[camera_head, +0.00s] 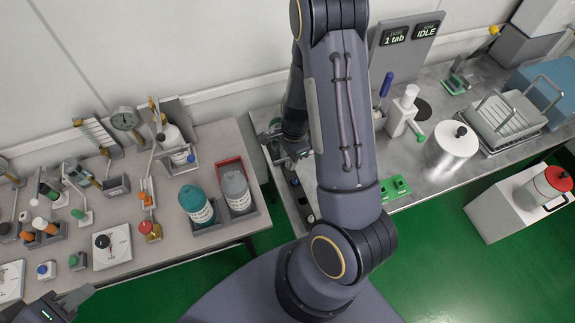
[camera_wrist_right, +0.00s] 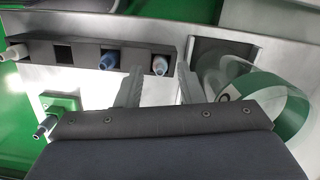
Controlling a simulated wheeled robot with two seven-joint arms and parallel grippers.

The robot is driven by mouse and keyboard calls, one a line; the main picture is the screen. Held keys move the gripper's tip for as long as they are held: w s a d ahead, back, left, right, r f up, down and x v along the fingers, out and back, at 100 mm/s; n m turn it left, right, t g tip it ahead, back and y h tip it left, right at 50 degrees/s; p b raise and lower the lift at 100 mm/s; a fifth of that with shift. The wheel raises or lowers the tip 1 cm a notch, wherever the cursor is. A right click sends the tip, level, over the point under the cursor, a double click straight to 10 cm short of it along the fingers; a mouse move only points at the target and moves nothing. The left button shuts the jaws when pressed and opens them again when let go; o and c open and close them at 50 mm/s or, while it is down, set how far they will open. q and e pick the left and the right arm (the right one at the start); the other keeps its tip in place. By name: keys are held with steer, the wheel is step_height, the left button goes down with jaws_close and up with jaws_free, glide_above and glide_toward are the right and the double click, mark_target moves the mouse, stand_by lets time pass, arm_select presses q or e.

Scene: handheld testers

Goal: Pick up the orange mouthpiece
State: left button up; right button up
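I cannot pick out an orange mouthpiece for certain. In the right wrist view a dark rack (camera_wrist_right: 85,50) with square holes holds a blue-grey mouthpiece (camera_wrist_right: 109,61) and a white mouthpiece (camera_wrist_right: 160,65). A pale pinkish mouthpiece (camera_wrist_right: 10,53) is at its left end. My right gripper (camera_wrist_right: 158,75) is open, its two fingers apart at the rack, with the white mouthpiece showing between them; I cannot tell whether they touch it. In the head view my right gripper (camera_head: 294,152) is partly hidden by my arm. My left gripper (camera_head: 62,302) is at the lower left, its fingers unclear.
In the wrist view a green block (camera_wrist_right: 62,103) with a metal nozzle and a clear round part with green (camera_wrist_right: 250,90) flank the gripper. In the head view the left table (camera_head: 165,255) carries teal and grey jars and small testers. A steel pot (camera_head: 452,150) stands right.

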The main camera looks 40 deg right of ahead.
jaws_close()
steer(key=shift+r, duration=0.1)
stand_by(0.4)
